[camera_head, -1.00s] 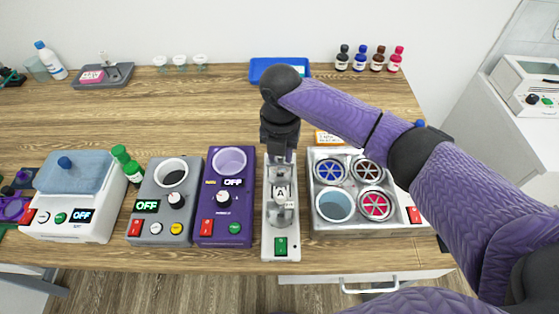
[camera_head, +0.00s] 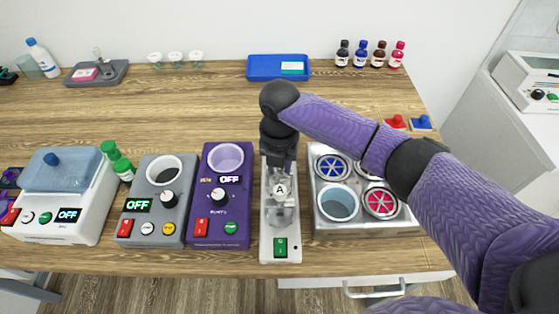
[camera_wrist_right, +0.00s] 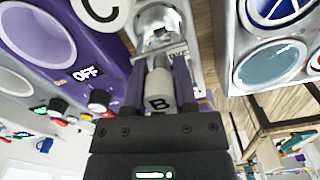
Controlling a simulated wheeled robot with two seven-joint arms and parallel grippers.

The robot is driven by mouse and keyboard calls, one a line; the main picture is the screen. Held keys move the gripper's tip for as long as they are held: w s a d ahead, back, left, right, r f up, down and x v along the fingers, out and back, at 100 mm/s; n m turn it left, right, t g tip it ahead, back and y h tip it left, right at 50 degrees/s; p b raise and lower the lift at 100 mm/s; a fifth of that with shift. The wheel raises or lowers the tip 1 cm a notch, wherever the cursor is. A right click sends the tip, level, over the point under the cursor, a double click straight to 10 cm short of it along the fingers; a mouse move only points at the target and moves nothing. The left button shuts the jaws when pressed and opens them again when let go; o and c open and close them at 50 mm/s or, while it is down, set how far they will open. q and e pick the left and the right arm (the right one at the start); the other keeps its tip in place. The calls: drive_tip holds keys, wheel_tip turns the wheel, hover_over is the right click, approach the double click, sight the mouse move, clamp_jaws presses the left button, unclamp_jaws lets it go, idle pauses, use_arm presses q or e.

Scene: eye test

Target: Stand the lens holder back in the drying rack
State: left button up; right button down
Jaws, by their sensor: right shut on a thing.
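My right gripper (camera_head: 278,160) reaches down over a narrow pale device (camera_head: 280,247) in the head view. In the right wrist view its two purple fingers (camera_wrist_right: 159,78) are shut on a small pale cylindrical piece marked B (camera_wrist_right: 158,90). A clear, shiny dome-like part (camera_wrist_right: 157,28) lies just beyond the fingertips. A round white label A (camera_head: 280,189) shows on or over the device in the head view. I cannot tell which thing is the lens holder or the drying rack. My left gripper is not in view.
A purple device (camera_head: 222,232) and a grey one (camera_head: 148,233) stand left of the pale device. A metal block with round wells (camera_head: 325,228) stands close on its right. A blue tray (camera_head: 262,74), glass cups (camera_head: 175,57) and bottles (camera_head: 360,55) stand at the back. The mid-table is clear.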

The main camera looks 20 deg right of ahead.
drive_tip(key=shift+f, duration=0.1)
drive_tip(key=shift+f, duration=0.2)
unclamp_jaws()
idle(0.5)
drive_tip(key=shift+r, duration=0.1)
drive_tip(key=shift+r+p, duration=0.35)
wheel_tip(320, 180, up, 5)
drive_tip(key=p, duration=0.5)
drive_tip(key=shift+r, duration=0.2)
drive_tip(key=shift+f, duration=0.15)
